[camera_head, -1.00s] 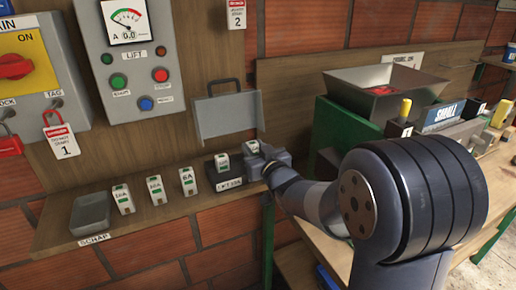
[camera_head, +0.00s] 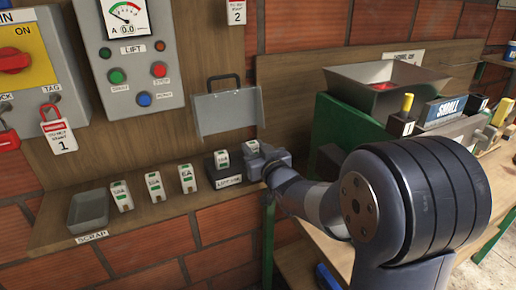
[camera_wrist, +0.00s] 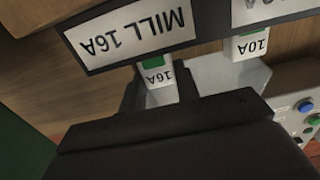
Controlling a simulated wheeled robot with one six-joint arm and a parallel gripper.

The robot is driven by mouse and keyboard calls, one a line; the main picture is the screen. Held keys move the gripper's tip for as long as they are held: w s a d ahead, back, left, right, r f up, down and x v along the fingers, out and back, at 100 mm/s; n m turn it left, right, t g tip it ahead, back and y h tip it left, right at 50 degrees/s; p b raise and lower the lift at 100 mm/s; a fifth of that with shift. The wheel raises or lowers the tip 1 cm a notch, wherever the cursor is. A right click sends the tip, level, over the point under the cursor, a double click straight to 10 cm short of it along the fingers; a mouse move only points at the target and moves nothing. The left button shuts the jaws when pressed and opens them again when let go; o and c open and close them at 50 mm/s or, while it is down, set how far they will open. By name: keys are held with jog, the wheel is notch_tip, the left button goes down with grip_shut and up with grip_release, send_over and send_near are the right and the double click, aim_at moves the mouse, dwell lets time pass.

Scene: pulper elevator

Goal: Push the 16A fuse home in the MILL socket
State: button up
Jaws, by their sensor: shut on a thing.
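The 16A fuse (camera_wrist: 157,82), white with a green band, shows in the wrist view beside the MILL 16A label (camera_wrist: 130,34). Its top also shows in the head view (camera_head: 252,146). My gripper (camera_head: 268,160) is shut on this fuse at the right of the LIFT socket (camera_head: 229,181). The dark gripper body (camera_wrist: 165,140) fills the lower wrist view and covers the fuse's upper part. The MILL socket itself is mostly hidden by my gripper in the head view. I cannot tell how deep the fuse sits.
A 10A fuse (camera_head: 222,160) stands in the LIFT socket, close beside my gripper. Several loose fuses, one marked 6A (camera_head: 187,178), stand along the shelf left of it, then a grey scrap tray (camera_head: 88,222). A grey handled cover (camera_head: 227,114) is raised behind the sockets.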

jog(key=shift+f+b, duration=0.35)
jog(key=shift+b, duration=0.2)
dwell(0.6)
jog(key=o, duration=1.1)
jog(key=shift+s, duration=0.1)
jog(key=v, duration=1)
jog(key=shift+s+d+r+b, duration=0.1)
jog(key=shift+s+d+b, duration=0.1)
jog(key=shift+s+b, duration=0.15)
jog(key=shift+w, duration=0.15)
